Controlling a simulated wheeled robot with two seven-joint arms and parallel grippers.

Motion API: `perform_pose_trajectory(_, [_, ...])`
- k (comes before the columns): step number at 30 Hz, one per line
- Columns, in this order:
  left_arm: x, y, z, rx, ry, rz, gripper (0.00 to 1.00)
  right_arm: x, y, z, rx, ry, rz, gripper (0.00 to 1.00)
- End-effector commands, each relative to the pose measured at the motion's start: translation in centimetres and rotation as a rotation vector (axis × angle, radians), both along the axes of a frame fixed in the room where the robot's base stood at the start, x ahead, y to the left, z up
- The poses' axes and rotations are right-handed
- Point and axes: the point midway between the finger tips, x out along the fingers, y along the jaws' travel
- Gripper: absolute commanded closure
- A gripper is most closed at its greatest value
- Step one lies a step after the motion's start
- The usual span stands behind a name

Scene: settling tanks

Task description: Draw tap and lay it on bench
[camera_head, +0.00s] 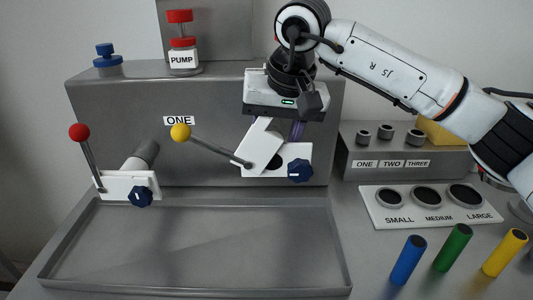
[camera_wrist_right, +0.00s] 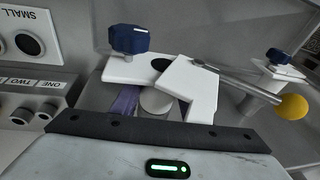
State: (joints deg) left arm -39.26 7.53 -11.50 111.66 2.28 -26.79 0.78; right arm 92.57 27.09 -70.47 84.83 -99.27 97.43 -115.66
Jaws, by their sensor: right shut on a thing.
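The tap in my right gripper has a white plate (camera_head: 298,153), an angled white piece, a blue knob (camera_head: 300,170) and a lever with a yellow ball (camera_head: 180,132). It is in front of the grey tank wall, right of the ONE label. My right gripper (camera_head: 296,131) comes from above with purple fingers, shut around its pale grey round part (camera_wrist_right: 157,102). Most of the grip is hidden; I cannot tell whether the tap touches the wall. A second tap (camera_head: 116,186) with a red-ball lever and blue knob sits left on the wall. My left gripper is not in view.
A wide grey tray (camera_head: 200,245) lies empty below the taps. A PUMP button (camera_head: 183,57) and blue valve (camera_head: 107,60) stand on the tank top. At right are a size board (camera_head: 425,217), a ONE-TWO-THREE rack (camera_head: 405,176), and blue, green and yellow cylinders (camera_head: 409,259) on the bench.

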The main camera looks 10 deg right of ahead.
Motion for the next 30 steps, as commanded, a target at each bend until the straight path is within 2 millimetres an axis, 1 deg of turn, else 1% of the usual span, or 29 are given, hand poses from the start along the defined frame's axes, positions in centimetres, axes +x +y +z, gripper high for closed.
perform_pose_trajectory(7, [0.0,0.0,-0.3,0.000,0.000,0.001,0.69,-0.6,0.2,0.0,-0.002,0.002,0.006,0.95])
perform_pose_trajectory(8, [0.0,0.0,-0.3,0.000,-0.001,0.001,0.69,-0.7,0.2,0.0,-0.002,0.002,0.006,1.00])
perform_pose_trajectory(30, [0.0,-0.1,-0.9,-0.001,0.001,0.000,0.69,-2.1,0.5,0.1,0.001,-0.002,0.005,1.00])
